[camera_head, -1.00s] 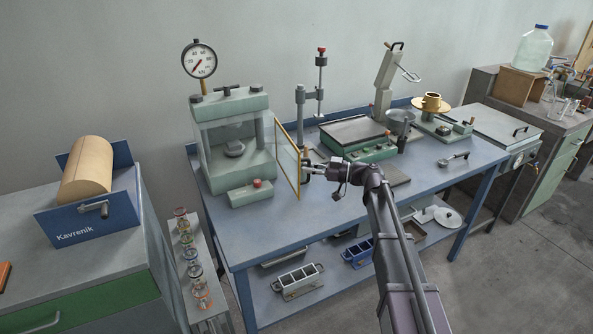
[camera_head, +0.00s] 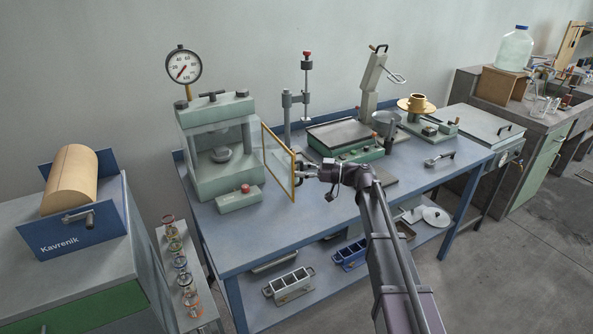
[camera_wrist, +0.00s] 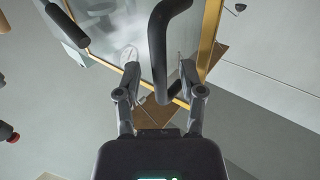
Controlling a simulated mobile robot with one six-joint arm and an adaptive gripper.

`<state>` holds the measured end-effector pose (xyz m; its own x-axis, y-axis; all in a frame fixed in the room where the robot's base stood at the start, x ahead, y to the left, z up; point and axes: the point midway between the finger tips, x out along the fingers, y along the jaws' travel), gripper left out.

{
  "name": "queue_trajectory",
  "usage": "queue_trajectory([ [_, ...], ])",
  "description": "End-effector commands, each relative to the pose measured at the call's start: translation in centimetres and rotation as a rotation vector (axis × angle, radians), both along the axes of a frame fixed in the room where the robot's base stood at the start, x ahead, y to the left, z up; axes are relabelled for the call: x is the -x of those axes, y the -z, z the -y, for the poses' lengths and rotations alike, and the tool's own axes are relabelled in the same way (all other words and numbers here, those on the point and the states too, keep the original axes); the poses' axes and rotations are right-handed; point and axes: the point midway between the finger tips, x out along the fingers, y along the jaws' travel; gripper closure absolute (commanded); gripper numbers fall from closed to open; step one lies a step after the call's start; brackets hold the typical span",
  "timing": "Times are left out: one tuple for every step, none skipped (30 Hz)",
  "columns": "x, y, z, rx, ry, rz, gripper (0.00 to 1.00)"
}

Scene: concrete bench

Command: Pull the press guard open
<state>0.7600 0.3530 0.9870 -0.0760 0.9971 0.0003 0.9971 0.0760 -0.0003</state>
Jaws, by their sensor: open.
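The press (camera_head: 218,150) is a pale green machine at the left of the blue bench. Its guard (camera_head: 279,163), a clear panel in a yellow frame, stands swung out from the press's right front side. In the wrist view, the guard's yellow frame (camera_wrist: 211,38) runs down the upper right. A dark curved handle (camera_wrist: 158,45) hangs in front of the panel and reaches down between my fingers. My gripper (camera_head: 301,174) is at the guard's free edge. In the wrist view its two fingers (camera_wrist: 160,80) are apart, one on each side of the handle. I cannot tell whether either touches it.
A grey control box with a red button (camera_head: 240,198) sits before the press. A dial gauge (camera_head: 184,67) rises behind it. A post stand (camera_head: 290,115) and a green-based device (camera_head: 345,150) stand right of the guard. The bench front (camera_head: 265,235) is clear.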

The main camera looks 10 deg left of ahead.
Motion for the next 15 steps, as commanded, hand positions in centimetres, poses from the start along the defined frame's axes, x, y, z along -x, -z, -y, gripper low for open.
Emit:
queue_trajectory([
  [0.0,0.0,0.0,0.0,0.0,0.0,0.49],
  [0.0,0.0,0.0,0.0,0.0,0.0,0.49],
  [0.0,0.0,0.0,0.0,0.0,0.0,0.49],
  [0.0,0.0,0.0,0.0,0.0,0.0,0.49],
  [0.0,0.0,0.0,0.0,0.0,0.0,0.49],
  [0.0,0.0,0.0,0.0,0.0,0.0,0.49],
  [0.0,0.0,0.1,0.0,0.001,0.0,0.49],
  [0.0,0.0,0.2,0.0,0.001,0.0,0.49],
  [-0.1,0.0,0.4,0.0,0.001,0.0,0.49],
  [-0.1,0.0,0.5,0.0,0.002,0.0,0.49],
  [-0.1,0.0,0.7,0.0,0.002,0.0,0.49],
  [-0.1,0.0,1.0,0.0,0.003,0.0,0.49],
  [-0.1,0.0,1.2,0.0,0.003,0.0,0.49],
  [-0.2,0.0,1.5,0.0,0.003,0.0,0.49],
  [-0.2,0.0,1.9,0.0,0.002,0.0,0.49],
])
